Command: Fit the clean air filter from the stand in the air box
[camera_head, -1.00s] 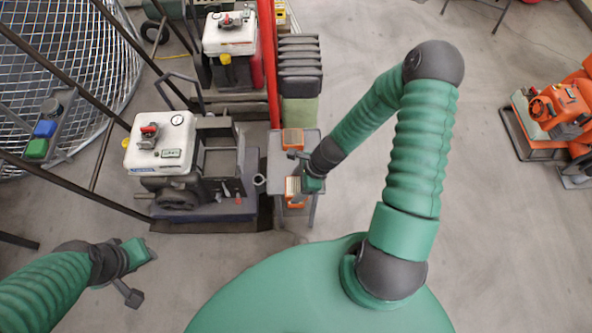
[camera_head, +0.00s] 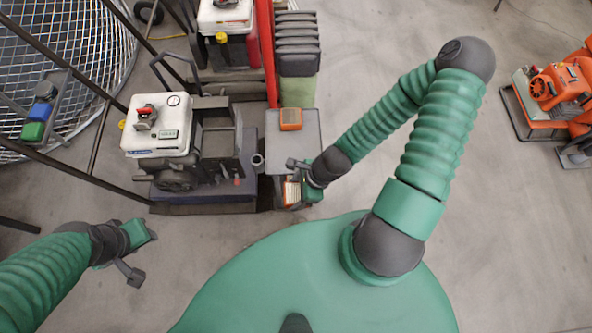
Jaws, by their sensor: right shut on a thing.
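My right gripper (camera_head: 304,190) is shut on an air filter (camera_head: 291,193) with an orange frame and pale pleats. It holds the filter at the near edge of the grey stand (camera_head: 308,130); I cannot tell whether they touch. A second orange-framed filter (camera_head: 290,119) with a brownish face lies on the stand's far part. The aerator (camera_head: 160,126) with the white-topped engine stands left of the stand. A dark open housing (camera_head: 217,140) beside the engine may be the air box; its inside is unclear. My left gripper (camera_head: 138,250) hangs empty at lower left, its jaw opening unclear.
A second aerator (camera_head: 226,18) stands behind, with a red post (camera_head: 266,50) and a stack of dark blocks (camera_head: 298,45) near it. A wire mesh drum (camera_head: 70,50) and dark rails are at left. Orange machines (camera_head: 560,90) stand at right. The floor between is clear.

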